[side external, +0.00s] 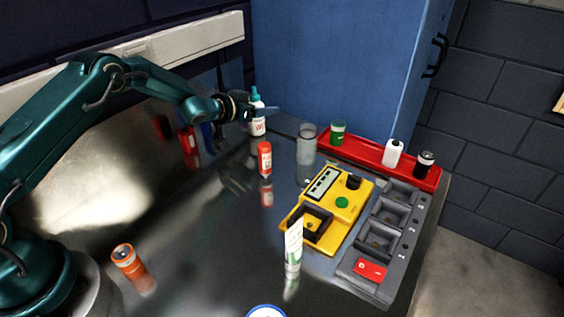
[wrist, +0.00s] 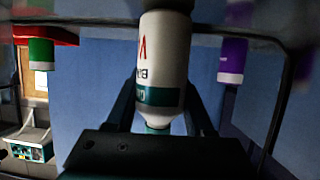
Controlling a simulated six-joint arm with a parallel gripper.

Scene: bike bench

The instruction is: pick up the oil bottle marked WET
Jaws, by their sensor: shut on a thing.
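The oil bottle (side external: 257,123) is white with a teal cap and red lettering that reads as WET, partly hidden in the side view. It stands upright at the back of the bench. My gripper (side external: 262,110) is shut around its upper part. In the wrist view the bottle (wrist: 163,50) appears upside down between the two dark fingers of my gripper (wrist: 160,105), with a teal band near its neck. I cannot tell whether its base touches the bench.
A red-labelled bottle (side external: 265,158) and a clear cylinder (side external: 306,145) stand near it. A red tray (side external: 365,155) holds several small containers. A yellow device (side external: 335,205), a grey compartment tray (side external: 405,215), a green-white tube (side external: 293,250) and an orange can (side external: 128,260) are farther forward.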

